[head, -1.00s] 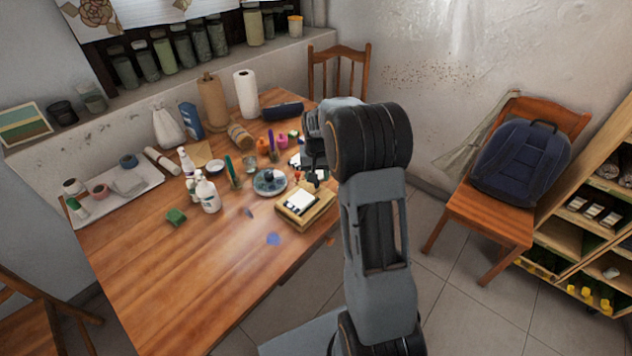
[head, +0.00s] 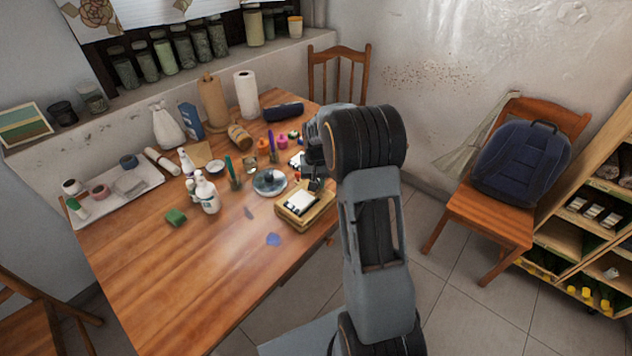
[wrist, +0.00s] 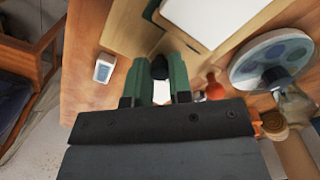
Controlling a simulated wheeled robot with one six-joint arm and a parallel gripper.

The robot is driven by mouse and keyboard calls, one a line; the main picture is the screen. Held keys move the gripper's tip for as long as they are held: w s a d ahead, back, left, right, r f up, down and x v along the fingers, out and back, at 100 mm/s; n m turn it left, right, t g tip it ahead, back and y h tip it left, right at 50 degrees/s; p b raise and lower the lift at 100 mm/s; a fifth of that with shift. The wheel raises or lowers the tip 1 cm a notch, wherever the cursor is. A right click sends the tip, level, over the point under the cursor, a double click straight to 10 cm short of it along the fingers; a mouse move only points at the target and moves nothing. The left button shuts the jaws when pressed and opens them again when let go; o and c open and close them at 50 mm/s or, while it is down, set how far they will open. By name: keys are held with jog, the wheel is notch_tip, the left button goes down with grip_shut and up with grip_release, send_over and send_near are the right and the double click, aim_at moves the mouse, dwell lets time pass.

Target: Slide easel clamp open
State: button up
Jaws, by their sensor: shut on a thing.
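The small wooden table easel (head: 316,214) lies low near the right edge of the table, with a white sheet on it. In the wrist view, its pale wooden board (wrist: 130,30) fills the top middle. My gripper (head: 316,184) is at the easel's far edge in the head view, partly hidden by my arm. In the wrist view, the green fingers of my gripper (wrist: 159,64) are closed around a small black knob (wrist: 159,69), which looks like the easel's clamp. The knob's lower part is hidden, and I cannot tell how far the clamp is slid.
A round paint palette (head: 269,183) lies left of the easel; it also shows in the wrist view (wrist: 272,60). A white pump bottle (head: 207,195) stands farther left. The front of the table is mostly bare.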

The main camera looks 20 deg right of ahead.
grip_shut()
jog(key=shift+w+d, duration=0.2)
jog(key=shift+d, duration=0.25)
jog(key=shift+w+d, duration=0.2)
jog(key=shift+d, duration=0.25)
jog(key=shift+a, duration=0.15)
jog(key=shift+o, duration=2)
grip_release()
jog(key=shift+d, duration=0.25)
jog(key=shift+o, duration=1.1)
jog(key=shift+a, duration=0.1)
jog(key=shift+r, duration=0.1)
